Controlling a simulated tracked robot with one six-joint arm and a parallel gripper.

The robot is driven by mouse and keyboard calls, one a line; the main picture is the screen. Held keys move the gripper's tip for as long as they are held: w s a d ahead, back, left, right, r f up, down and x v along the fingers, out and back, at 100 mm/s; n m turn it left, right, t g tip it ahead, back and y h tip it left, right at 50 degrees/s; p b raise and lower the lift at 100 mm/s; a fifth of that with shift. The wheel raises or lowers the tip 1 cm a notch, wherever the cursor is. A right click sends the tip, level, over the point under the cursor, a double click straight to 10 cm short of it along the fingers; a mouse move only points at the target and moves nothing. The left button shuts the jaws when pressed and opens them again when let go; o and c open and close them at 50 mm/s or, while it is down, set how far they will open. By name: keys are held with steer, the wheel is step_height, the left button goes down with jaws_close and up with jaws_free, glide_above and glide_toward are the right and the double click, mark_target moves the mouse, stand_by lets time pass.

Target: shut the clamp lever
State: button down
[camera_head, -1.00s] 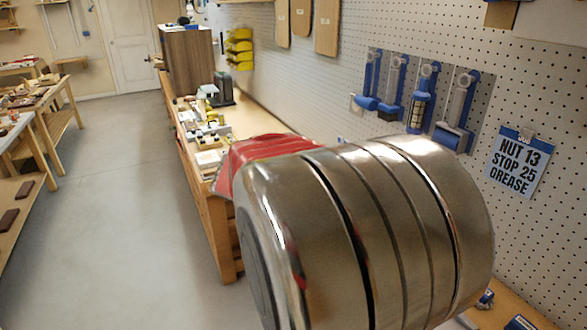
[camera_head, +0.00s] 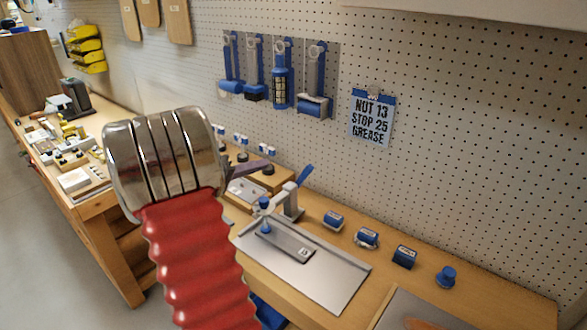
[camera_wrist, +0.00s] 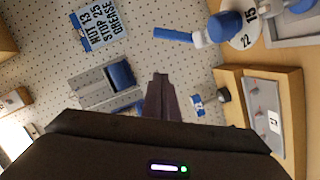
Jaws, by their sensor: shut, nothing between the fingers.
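The clamp (camera_head: 291,202) stands on a metal plate (camera_head: 335,285) on the bench, right of my gripper in the head view. Its blue-handled lever (camera_head: 304,177) points up and to the right. A grey arm with a blue tip reaches left over a flat metal block (camera_head: 285,246). In the wrist view a blue handle (camera_wrist: 174,34), seemingly this lever, shows above and to the right of my fingertips, beside a blue knob (camera_wrist: 226,25). My gripper (camera_head: 266,168) is shut and empty, left of the lever and apart from it. Its dark fingers also show in the wrist view (camera_wrist: 160,78).
Several small blue items (camera_head: 405,256) stand along the bench right of the clamp. A wooden box (camera_head: 262,180) with dark knobs is behind my gripper. Blue tools (camera_head: 283,80) and a sign (camera_head: 371,118) hang on the pegboard. Air above the plate is clear.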

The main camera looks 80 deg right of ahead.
mark_target(303, 177)
steer(key=shift+s+d, duration=0.1)
steer(key=x, duration=0.3)
steer(key=s+x, duration=0.1)
steer(key=x, duration=0.3)
steer(key=a+f+x, duration=0.1)
steer(key=x, duration=0.2)
steer(key=shift+s+f, duration=0.1)
steer(key=shift+s, duration=0.2)
steer(key=shift+s+a+f, duration=0.3)
steer(key=shift+s+f, duration=0.1)
steer(key=shift+s, duration=0.25)
steer(key=shift+s, duration=0.15)
